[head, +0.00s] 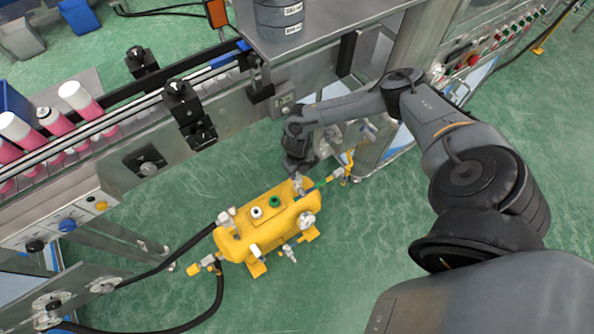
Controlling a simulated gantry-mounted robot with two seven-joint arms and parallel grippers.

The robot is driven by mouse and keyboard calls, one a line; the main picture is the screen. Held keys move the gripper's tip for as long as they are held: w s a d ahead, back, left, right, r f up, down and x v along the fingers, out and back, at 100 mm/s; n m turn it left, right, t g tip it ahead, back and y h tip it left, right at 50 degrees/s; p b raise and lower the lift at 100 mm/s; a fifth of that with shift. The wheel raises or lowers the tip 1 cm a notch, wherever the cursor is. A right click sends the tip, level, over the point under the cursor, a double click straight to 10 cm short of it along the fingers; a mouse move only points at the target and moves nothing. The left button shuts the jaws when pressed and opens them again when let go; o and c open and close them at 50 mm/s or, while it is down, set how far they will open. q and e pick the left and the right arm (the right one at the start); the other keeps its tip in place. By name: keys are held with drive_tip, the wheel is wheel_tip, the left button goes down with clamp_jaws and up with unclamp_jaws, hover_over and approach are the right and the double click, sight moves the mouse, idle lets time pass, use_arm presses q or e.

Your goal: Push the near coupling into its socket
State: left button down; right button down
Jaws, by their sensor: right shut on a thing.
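A yellow tank (262,228) with gauges, ports and fittings stands on the floor at the middle of the view. My right gripper (299,180) reaches down to the tank's far right end and is shut on a small metal coupling there. The gripper hides much of this coupling, and I cannot tell how deep it sits in its socket. My left gripper is not in view.
Black hoses (178,252) run from the tank's left end to the machine. A conveyor (130,112) with pink and white cans (80,99) stands behind on the left. A steel machine frame (398,95) is close behind my right forearm. Green floor is clear in front of the tank.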

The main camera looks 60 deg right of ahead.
drive_tip(key=shift+f, duration=0.45)
idle(0.7)
idle(0.8)
drive_tip(key=shift+f, duration=0.2)
idle(0.4)
drive_tip(key=c, duration=0.6)
unclamp_jaws()
